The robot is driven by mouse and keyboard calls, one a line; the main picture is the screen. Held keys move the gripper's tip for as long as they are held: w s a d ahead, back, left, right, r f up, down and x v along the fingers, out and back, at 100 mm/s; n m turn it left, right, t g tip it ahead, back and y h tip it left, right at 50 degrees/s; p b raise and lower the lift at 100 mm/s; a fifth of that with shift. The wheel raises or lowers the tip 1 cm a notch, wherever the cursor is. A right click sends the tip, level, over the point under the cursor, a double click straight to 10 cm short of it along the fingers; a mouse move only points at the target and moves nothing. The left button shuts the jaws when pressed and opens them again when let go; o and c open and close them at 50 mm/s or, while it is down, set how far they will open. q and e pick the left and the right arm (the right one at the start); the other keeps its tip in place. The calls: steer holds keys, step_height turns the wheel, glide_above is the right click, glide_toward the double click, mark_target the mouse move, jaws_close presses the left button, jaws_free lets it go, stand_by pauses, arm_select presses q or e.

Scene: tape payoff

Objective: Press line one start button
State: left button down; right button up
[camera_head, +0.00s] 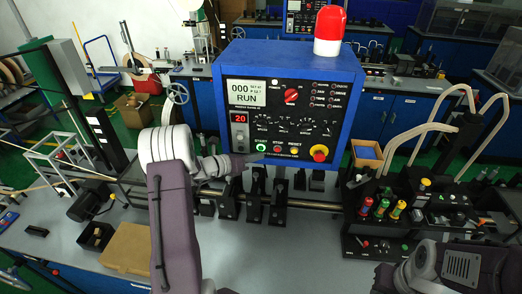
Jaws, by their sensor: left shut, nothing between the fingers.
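The blue control box (284,52) stands on the bench with a dark front panel. Its green start button (261,147) is at the panel's lower left, beside a red stop button (277,149). My left gripper (250,158) is shut and empty. Its fingertips point right and sit just below and left of the green button, near the panel's bottom edge. Whether they touch the box or are apart from it, I cannot tell. My right arm (450,264) shows at the bottom right, but I cannot make out its gripper.
A red lamp (330,30) tops the box. A yellow-collared red knob (319,153) is at the panel's lower right. Black clamps on a metal rail (325,206) stand below the box. A black fixture with colored knobs (397,210) is to the right. Grey bench top (290,250) in front is clear.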

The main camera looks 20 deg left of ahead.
arm_select(q)
steer(key=s, duration=0.2)
steer(key=s+d, duration=0.1)
steer(key=s, duration=0.1)
steer(key=shift+s+d+b, duration=0.1)
steer(key=shift+s+b, duration=0.2)
stand_by(0.6)
